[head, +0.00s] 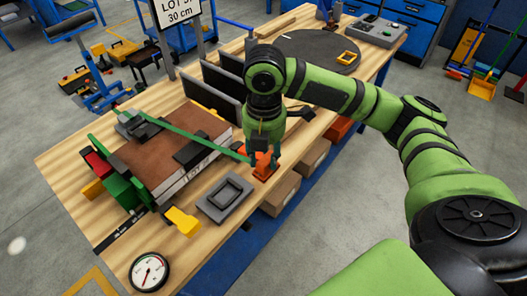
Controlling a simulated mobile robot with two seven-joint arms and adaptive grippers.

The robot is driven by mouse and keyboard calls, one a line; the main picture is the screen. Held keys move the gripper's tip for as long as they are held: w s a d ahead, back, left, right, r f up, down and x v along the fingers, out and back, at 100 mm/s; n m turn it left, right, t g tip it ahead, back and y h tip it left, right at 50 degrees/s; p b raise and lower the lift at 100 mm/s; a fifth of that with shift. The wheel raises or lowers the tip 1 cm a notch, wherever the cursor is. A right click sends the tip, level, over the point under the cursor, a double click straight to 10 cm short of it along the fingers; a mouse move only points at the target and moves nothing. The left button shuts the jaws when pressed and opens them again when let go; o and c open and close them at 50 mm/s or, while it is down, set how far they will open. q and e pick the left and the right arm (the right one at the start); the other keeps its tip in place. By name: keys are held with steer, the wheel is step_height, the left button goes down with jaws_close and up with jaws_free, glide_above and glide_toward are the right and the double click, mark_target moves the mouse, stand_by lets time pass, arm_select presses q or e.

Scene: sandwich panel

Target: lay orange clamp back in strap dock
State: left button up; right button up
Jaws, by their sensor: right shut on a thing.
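The orange clamp (264,171) is upright at the front edge of the wooden table, to the right of the panel stack. My right gripper (262,152) points down and is shut on its upper part. A green strap (185,134) runs from near the clamp across the brown panel stack (166,160). A grey dock (227,197) with a recess sits on the table, left of and nearer than the clamp. I cannot tell whether the clamp touches the table. My left gripper is not in view.
A yellow block (183,220) lies left of the dock, and a round gauge (149,272) is at the near corner. Dark upright plates (222,88) stand behind. Green and red clamps (98,166) line the stack's left side. Cardboard boxes (280,193) sit below the table edge.

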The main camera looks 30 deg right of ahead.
arm_select(q)
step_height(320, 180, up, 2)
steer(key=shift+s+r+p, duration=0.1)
steer(key=shift+p, duration=0.6)
